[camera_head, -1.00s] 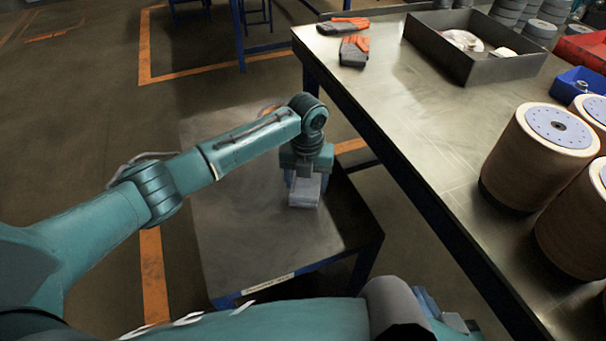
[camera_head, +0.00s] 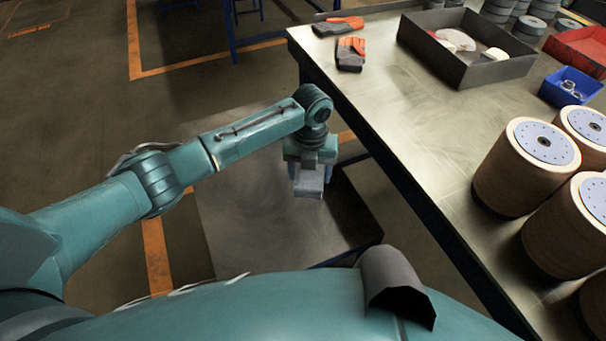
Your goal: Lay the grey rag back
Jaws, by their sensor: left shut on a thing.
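My left gripper (camera_head: 309,176) points down over the low metal-topped table (camera_head: 240,225). It is shut on a small light-grey piece, which looks like the grey rag (camera_head: 309,188), hanging just below the jaws. The gripper hides the upper part of it. I cannot tell for sure whether its lower end touches the tabletop; it seems to be above it. My right gripper is out of view; only part of my own arm fills the bottom edge.
The higher workbench (camera_head: 400,110) stands close on the right. It carries gloves (camera_head: 350,52), a grey tray (camera_head: 465,70), a blue bin (camera_head: 570,88), a red bin (camera_head: 580,48) and several large abrasive drums (camera_head: 525,170). The low table's visible top is clear.

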